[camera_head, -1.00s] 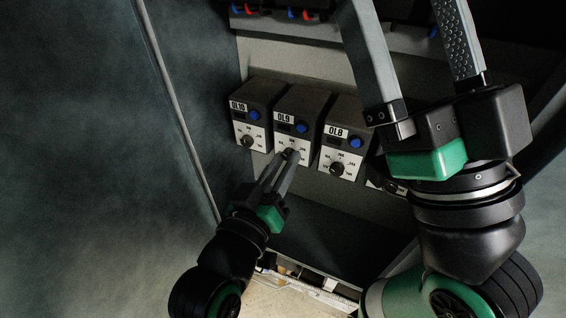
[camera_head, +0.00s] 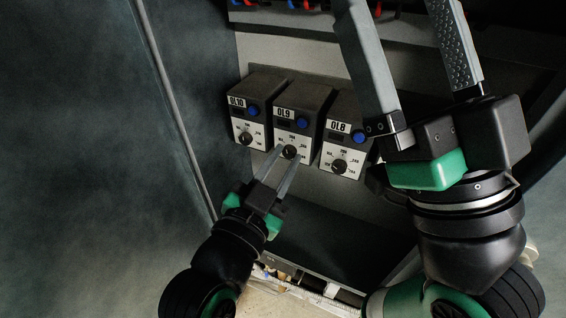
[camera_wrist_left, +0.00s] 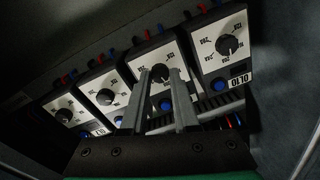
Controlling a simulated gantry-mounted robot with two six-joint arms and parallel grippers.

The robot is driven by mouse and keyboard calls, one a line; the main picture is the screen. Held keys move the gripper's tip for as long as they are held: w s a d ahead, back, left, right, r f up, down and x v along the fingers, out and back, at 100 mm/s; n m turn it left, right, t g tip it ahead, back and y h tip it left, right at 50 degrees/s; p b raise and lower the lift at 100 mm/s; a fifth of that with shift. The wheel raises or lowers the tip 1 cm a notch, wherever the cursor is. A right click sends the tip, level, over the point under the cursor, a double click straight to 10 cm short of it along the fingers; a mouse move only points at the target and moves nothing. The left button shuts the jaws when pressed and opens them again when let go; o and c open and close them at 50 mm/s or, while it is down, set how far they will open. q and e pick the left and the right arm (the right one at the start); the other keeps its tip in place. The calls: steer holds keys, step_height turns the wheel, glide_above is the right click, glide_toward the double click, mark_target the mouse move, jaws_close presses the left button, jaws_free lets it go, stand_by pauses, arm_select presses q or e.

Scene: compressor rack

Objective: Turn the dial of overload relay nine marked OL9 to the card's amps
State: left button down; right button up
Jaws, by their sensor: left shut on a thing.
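Overload relay OL9 (camera_head: 303,105) is the middle of three labelled grey boxes in the head view, with a white face, a blue button and a black dial (camera_head: 289,152). My left gripper (camera_head: 284,150) reaches up from below with its fingertips at this dial. In the left wrist view the dial (camera_wrist_left: 160,73) sits between the two fingers, which are shut on it. The dial's pointer setting is too small to read. No amps card can be made out. My right gripper (camera_head: 400,12) is large in front at the right, fingers wide apart and empty, tips at the top edge.
OL10 (camera_head: 252,110) stands close on the left and OL8 (camera_head: 341,145) close on the right, each with its own dial. A dark cabinet wall (camera_head: 90,150) fills the left. Red and blue parts line the shelf above. Free room lies below the relays.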

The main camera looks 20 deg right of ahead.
arm_select(q)
steer(key=m, duration=0.3)
steer(key=shift+f+m, duration=0.1)
steer(key=shift+m, duration=0.3)
steer(key=m, duration=0.3)
steer(key=shift+m, duration=0.4)
steer(key=m, duration=0.3)
steer(key=shift+m+g, duration=0.3)
steer(key=shift+m, duration=2)
steer(key=c, duration=0.7)
jaws_free()
steer(key=shift+o, duration=0.2)
